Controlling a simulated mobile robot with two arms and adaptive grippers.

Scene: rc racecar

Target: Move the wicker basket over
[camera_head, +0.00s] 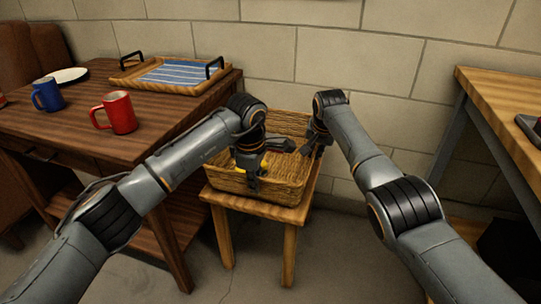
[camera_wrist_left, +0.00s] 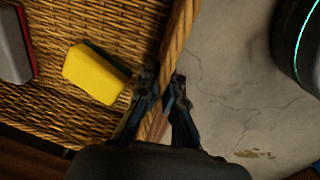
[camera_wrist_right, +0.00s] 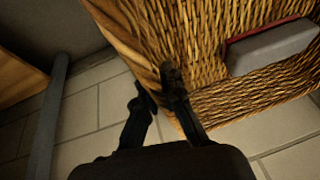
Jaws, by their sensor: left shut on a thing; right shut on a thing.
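The wicker basket (camera_head: 278,190) sits on a small wooden stool between my two arms. My left gripper (camera_head: 254,176) is shut on the front rim of the basket; in the left wrist view its fingers (camera_wrist_left: 163,92) straddle the braided rim. My right gripper (camera_head: 311,149) is shut on the basket's right-hand rim; in the right wrist view its fingers (camera_wrist_right: 157,88) lie on either side of that edge. A yellow block (camera_wrist_left: 95,73) and a grey block with a red edge (camera_wrist_right: 272,46) lie inside the basket. My left gripper partly hides the inside in the head view.
The stool (camera_head: 289,245) stands by a block wall. A dark wooden table (camera_head: 165,128) at left holds a red mug (camera_head: 119,112), a blue mug (camera_head: 48,95) and a handled tray (camera_head: 130,79). A lighter workbench (camera_head: 500,100) stands at right, with a floor gap before it.

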